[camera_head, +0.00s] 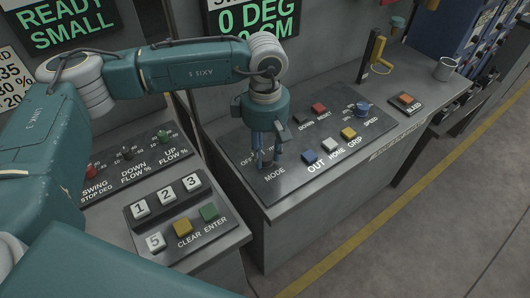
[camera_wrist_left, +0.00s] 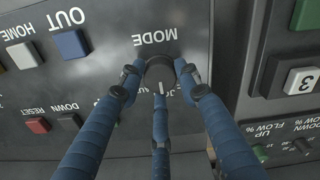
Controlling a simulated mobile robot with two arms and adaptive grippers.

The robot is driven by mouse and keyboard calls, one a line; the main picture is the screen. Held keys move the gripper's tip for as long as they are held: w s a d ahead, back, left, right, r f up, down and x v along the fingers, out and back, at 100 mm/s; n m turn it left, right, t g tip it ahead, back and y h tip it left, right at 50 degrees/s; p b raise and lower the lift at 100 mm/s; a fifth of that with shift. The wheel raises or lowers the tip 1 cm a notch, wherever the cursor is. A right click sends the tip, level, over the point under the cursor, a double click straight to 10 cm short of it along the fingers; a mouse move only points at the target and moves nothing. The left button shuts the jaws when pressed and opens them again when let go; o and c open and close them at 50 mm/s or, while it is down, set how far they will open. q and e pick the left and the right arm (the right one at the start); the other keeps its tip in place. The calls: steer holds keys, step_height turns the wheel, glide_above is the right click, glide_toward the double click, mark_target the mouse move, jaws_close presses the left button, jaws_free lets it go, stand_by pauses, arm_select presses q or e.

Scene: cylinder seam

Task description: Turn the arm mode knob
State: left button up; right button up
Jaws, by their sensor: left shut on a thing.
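The arm mode knob (camera_wrist_left: 160,72) is dark and round with a white pointer line, and shows between blue fingers in the left wrist view. The label MODE stands upside down beside it. My left gripper (camera_wrist_left: 159,80) has its three fingers closed around the knob. In the head view my left gripper (camera_head: 263,158) points down onto the left end of the sloped control panel (camera_head: 330,160), and its fingers hide most of the knob. The labels around the knob are partly covered. My right gripper is in neither view.
A blue OUT button (camera_head: 309,157), a white HOME button (camera_head: 329,145) and a yellow GRIP button (camera_head: 348,133) lie right of the fingers. A blue SPEED knob (camera_head: 362,109) is farther right. A keypad panel (camera_head: 172,208) stands at the lower left.

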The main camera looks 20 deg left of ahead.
mark_target(265, 155)
arm_select(q)
steer(key=shift+w+r, duration=0.1)
steer(key=o, duration=1.2)
steer(key=shift+c, duration=0.2)
step_height(265, 155, up, 12)
